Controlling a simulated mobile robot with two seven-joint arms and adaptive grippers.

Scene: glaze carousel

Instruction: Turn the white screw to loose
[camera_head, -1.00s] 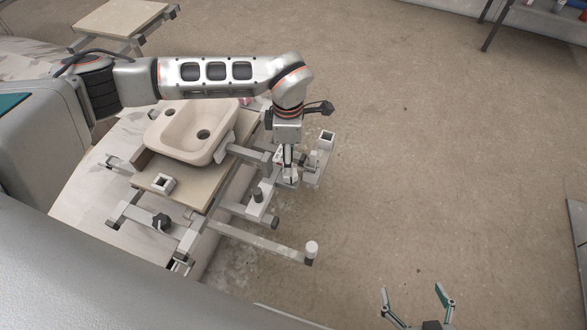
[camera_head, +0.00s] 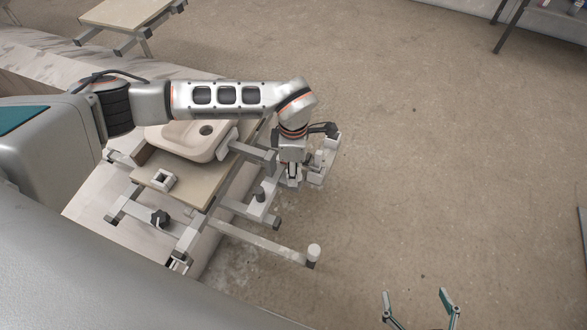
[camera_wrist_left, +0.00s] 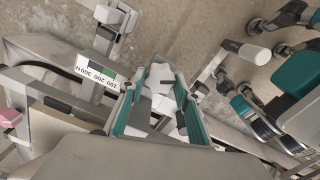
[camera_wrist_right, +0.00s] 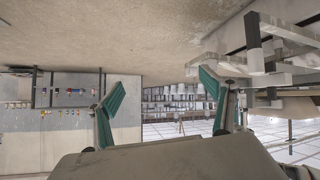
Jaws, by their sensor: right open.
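A white, lobed knob (camera_wrist_left: 161,76), which looks like the white screw, shows in the left wrist view between the fingertips of my left gripper (camera_wrist_left: 164,90). The teal-padded fingers converge on either side of it; whether they touch or clamp it I cannot tell. In the head view my left gripper (camera_head: 293,180) points down at the right side of the metal frame, and the screw is hidden or too small to make out. My right gripper (camera_head: 416,294) is open and empty over the floor, away from the frame. Its spread fingers (camera_wrist_right: 163,85) also show in the right wrist view.
A beige basin (camera_head: 185,138) lies on a board with a white square bracket (camera_head: 163,180). A black knob (camera_head: 160,217) and a white-capped post (camera_head: 314,250) are on the frame. A 100 200 300N scale (camera_wrist_left: 96,73) is beside my left gripper.

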